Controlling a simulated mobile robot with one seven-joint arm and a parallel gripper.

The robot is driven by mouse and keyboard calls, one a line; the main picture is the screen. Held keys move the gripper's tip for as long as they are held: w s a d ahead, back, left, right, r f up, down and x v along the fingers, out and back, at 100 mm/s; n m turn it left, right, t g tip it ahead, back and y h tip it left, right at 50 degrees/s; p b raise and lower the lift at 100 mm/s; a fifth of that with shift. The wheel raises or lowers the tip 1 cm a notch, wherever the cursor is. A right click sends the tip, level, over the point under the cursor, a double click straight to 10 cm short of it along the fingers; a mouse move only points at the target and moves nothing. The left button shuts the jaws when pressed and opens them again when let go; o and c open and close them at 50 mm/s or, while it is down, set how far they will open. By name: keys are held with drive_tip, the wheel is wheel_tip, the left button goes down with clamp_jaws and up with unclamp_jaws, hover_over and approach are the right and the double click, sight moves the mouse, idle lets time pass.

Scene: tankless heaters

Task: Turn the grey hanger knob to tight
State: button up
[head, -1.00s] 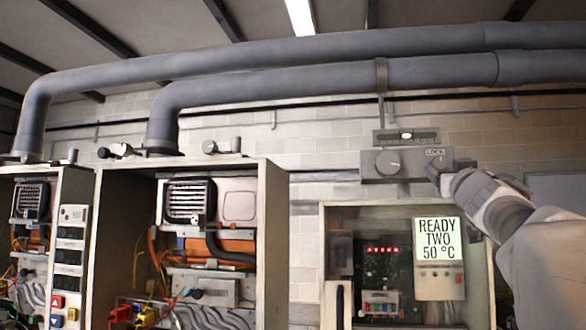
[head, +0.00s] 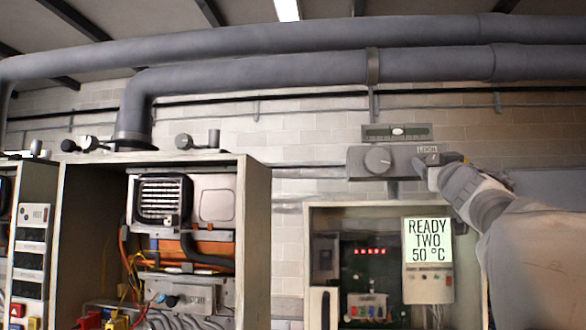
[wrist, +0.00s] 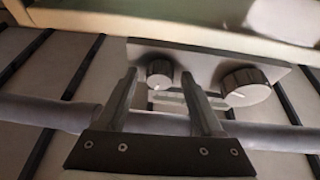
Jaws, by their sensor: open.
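The hanger is a grey box (head: 358,172) below the lower pipe. In the wrist view the large knob (wrist: 245,86) has a pale pointer line and lies right of my fingers. A smaller dark knob (wrist: 159,74) with a pale mark shows between my fingertips. My gripper (head: 427,172) is open at the right part of the box and hides the small knob in the head view. I cannot tell whether the fingers touch it.
A strip with a bubble level (head: 397,132) sits above the box. An open heater cabinet (head: 307,250) with a lit screen (head: 428,240) reading "READY TWO 50 °C" is below. Another open cabinet (head: 252,240) stands left. Large pipes (head: 270,73) run above.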

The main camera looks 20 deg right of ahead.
clamp_jaws()
